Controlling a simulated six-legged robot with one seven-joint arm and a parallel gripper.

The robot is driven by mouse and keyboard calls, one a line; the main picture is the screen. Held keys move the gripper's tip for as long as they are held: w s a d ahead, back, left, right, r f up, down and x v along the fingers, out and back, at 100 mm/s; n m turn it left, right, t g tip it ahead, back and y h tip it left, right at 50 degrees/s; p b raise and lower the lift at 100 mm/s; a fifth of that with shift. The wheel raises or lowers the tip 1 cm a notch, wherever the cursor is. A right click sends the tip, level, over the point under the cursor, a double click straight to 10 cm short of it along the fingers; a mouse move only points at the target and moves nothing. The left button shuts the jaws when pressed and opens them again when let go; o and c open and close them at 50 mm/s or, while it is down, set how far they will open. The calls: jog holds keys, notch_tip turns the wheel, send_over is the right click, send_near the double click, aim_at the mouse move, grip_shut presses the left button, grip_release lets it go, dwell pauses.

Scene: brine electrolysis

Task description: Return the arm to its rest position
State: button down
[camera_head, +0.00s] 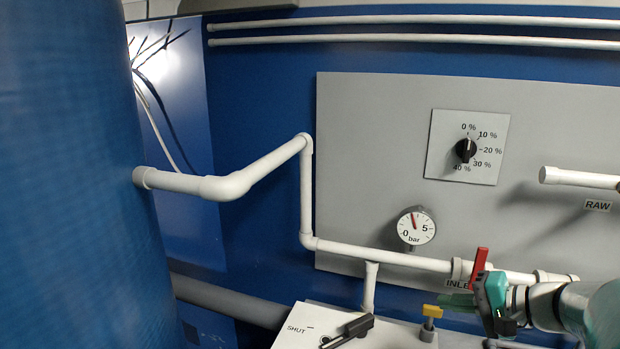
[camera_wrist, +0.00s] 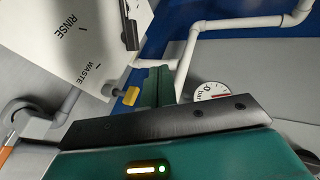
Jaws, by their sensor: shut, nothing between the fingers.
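My gripper (camera_head: 455,300) is at the lower right of the head view, with its teal fingers pointing left. It appears just below the white inlet pipe and the red valve handle (camera_head: 479,266), overlapping the handle's lower part in the picture. I cannot tell whether they touch. In the wrist view the teal fingers (camera_wrist: 158,86) are together with nothing between them. My arm comes in from the right edge. A yellow-topped knob (camera_head: 432,311) is just left of and below the fingers; it also shows in the wrist view (camera_wrist: 131,95).
A grey panel (camera_head: 370,150) carries a percent dial (camera_head: 465,150) and a pressure gauge (camera_head: 416,228). White pipes (camera_head: 245,178) run from a large blue tank (camera_head: 75,180) at left. A white box (camera_head: 305,325) with a black lever (camera_head: 348,331) stands below.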

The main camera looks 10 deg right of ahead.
jog(key=s+a+n+g+h, duration=0.2)
jog(key=s+a+n+h, duration=0.2)
jog(key=a, duration=0.5)
jog(key=s+a+f+n+g+h, duration=0.1)
jog(key=s+a+n+h, duration=0.3)
jog(key=s+a, duration=0.5)
jog(key=shift+s+a+n+g, duration=0.2)
jog(key=shift+a+n+g, duration=0.55)
jog(key=shift+n, duration=0.15)
jog(key=shift+d, duration=0.2)
